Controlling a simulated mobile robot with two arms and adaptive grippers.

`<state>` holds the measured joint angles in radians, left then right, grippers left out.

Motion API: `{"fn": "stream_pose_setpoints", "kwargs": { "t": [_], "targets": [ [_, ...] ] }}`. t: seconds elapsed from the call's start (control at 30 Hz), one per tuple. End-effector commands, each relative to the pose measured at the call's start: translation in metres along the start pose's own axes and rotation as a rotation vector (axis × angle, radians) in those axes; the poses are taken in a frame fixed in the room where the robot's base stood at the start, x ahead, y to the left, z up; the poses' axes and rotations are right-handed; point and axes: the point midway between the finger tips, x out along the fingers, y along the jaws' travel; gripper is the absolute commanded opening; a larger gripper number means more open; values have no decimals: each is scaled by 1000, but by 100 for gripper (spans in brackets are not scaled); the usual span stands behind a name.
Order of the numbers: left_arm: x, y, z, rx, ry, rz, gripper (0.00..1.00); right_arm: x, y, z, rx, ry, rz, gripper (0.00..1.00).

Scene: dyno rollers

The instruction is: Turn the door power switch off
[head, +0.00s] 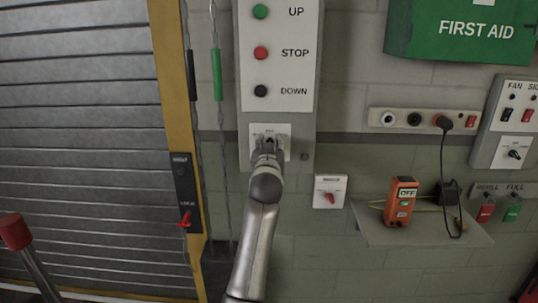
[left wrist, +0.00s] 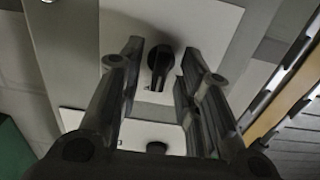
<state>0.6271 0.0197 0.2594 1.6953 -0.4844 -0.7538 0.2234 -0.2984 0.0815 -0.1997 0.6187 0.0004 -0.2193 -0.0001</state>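The door power switch is a black rotary knob (left wrist: 159,62) on a white plate (left wrist: 192,18), seen in the left wrist view. In the head view its plate (head: 284,130) sits below the UP, STOP and DOWN buttons, and my left gripper mostly hides the knob. My left gripper (head: 268,143) reaches up in front of the plate. In the left wrist view its two fingers are apart, one on each side of the knob, with visible gaps. Whether the fingertips touch the plate cannot be told. My right gripper is not in view.
The button panel (head: 302,60) is directly above. A small red switch (head: 330,198) is to the right, near a shelf (head: 375,237) with an orange device (head: 401,202). A lock box (head: 184,190) and hanging chains are to the left, beside the shutter door (head: 80,130).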

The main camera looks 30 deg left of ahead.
Motion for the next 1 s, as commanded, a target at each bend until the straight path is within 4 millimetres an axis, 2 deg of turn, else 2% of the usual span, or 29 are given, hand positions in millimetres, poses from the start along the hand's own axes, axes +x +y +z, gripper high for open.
{"fn": "stream_pose_setpoints", "kwargs": {
  "t": [0.17, 0.6, 0.8, 1.0],
  "targets": [
    [-23, 0, 1, 0, -1, 1, 32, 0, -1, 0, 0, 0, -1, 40],
    [-97, 1, 1, -1, -1, 2, 32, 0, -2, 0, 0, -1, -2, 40],
    [-113, 1, 1, -1, -1, 1, 32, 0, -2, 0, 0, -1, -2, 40],
    [-115, 0, 1, 0, -2, 1, 32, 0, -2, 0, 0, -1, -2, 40]
  ]
}}
